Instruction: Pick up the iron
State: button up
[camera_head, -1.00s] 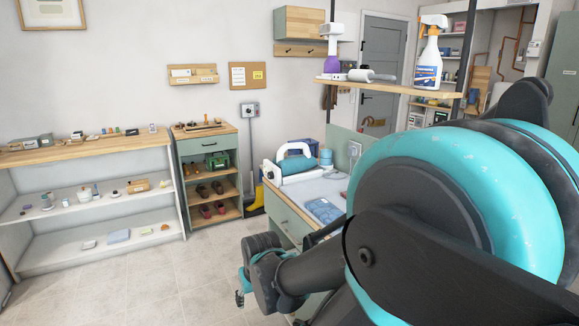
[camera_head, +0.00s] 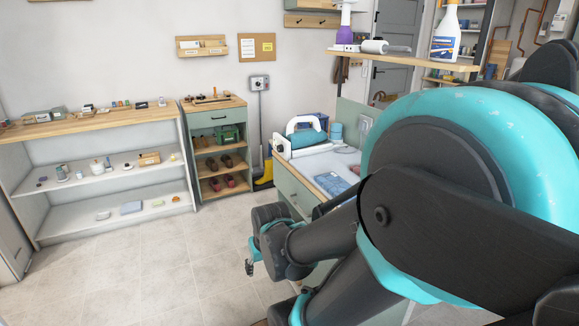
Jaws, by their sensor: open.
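My large arm links cover the right side of the view and hide the near part of the table.
A folded blue cloth (camera_head: 332,183) lies on the table. A shelf (camera_head: 400,60) above it holds spray bottles. A low white shelf unit (camera_head: 100,190) and a green cabinet (camera_head: 216,118) stand along the back wall. The tiled floor (camera_head: 150,265) at left is clear.

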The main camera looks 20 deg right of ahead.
aim_at(302, 139)
jog(key=i+j, duration=0.2)
jog(key=i, duration=0.15)
jog(key=i+j, duration=0.2)
jog(key=i+j+z, duration=0.35)
jog(key=i+j, duration=0.15)
jog(key=i+j+z, duration=0.35)
jog(key=i+j, duration=0.3)
